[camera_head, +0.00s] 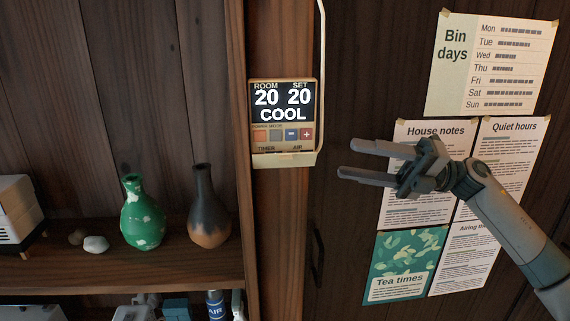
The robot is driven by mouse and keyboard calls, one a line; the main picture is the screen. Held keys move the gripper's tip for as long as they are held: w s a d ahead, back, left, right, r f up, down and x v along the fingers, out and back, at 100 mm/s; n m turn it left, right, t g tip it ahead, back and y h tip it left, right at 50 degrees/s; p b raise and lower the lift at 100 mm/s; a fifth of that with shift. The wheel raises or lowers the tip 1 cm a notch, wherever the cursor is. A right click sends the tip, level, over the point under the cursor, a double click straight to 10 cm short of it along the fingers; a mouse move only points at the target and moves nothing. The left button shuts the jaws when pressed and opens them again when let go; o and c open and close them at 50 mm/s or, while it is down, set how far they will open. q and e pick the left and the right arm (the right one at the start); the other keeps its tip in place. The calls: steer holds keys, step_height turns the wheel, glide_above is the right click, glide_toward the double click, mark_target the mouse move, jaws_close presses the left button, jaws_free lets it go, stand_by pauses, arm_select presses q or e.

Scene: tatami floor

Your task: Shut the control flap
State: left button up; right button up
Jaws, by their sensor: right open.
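The wall control panel (283,108) is a beige unit on a wooden post. Its lit screen reads room 20, set 20, COOL, above a row of small buttons. The control flap (285,160) hangs open at the panel's lower edge and sticks out as a beige ledge, with the buttons and the TIMER and AIR labels exposed above it. My right gripper (350,159) is open and empty, to the right of the flap at about its height, apart from it. Its fingers point left towards the panel. My left gripper is not in view.
Pinned notices (490,65) cover the dark wall on the right, partly behind my right arm. A shelf (130,272) on the left holds a green vase (143,215), a dark vase (207,208) and stones. A pale cable (321,60) runs down beside the panel.

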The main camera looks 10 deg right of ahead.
steer(key=shift+s+d+r+n+g+h, duration=0.15)
steer(key=shift+s+d+n+g+h, duration=0.2)
steer(key=shift+d, duration=0.15)
steer(key=shift+s+d+r+n+g+h, duration=0.1)
steer(key=shift+s+d+n+g+h, duration=0.15)
steer(key=shift+d, duration=0.3)
steer(key=shift+s+d+r+n+g+h, duration=0.15)
steer(key=shift+s+d+n+g+h, duration=0.15)
steer(key=shift+d+n+h, duration=0.15)
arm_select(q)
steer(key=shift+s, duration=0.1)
arm_select(e)
steer(key=p, duration=0.4)
glide_toward(295, 162)
steer(key=a, duration=0.5)
steer(key=a+p, duration=0.1)
steer(key=a, duration=0.1)
steer(key=a+p, duration=0.1)
steer(key=a, duration=0.2)
steer(key=shift+s+r, duration=0.1)
steer(key=shift+s, duration=0.3)
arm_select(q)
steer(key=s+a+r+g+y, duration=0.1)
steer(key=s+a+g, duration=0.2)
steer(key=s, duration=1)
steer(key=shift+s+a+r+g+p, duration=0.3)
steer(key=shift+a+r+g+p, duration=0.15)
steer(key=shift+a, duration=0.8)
arm_select(e)
steer(key=shift+a, duration=0.9)
